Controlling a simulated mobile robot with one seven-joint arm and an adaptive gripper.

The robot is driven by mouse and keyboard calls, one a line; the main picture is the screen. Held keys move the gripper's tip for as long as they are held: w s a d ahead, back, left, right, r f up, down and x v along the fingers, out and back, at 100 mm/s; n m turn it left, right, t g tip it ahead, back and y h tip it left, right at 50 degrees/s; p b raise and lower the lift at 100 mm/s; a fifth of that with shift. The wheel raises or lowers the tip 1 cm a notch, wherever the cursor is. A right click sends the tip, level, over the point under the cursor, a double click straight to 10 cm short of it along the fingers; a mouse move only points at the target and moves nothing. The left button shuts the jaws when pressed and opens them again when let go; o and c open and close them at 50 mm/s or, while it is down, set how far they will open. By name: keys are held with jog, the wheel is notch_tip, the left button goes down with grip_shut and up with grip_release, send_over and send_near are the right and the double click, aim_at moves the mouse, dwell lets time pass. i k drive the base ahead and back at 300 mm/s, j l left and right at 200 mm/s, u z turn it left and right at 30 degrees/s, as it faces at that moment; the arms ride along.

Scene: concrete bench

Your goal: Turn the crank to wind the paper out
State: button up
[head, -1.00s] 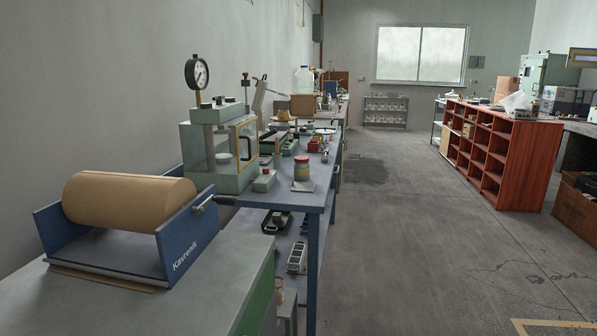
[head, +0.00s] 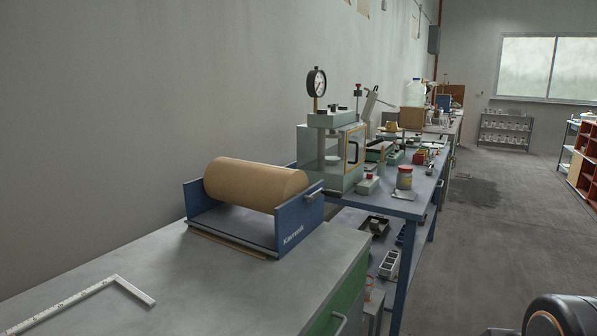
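The brown paper roll (head: 250,185) lies on its side in a blue dispenser marked "Kavrenik" (head: 297,226). The dispenser stands on the grey bench top (head: 165,265), towards its far end. A small metal crank (head: 314,194) sticks out from the dispenser's right end plate, near its top. A thin edge of brown paper (head: 228,249) shows below the front bar, lying on the bench. My gripper is not in view, and nothing is seen touching the crank or the paper.
An L-shaped metal square (head: 135,291) lies on the bench at the front left. A press with a dial gauge (head: 330,150) stands on a blue bench beyond the dispenser. A dark rounded part, probably mine, shows at the bottom right. Floor to the right is open.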

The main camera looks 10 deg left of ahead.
aim_at(260, 188)
jog(key=u, duration=0.95)
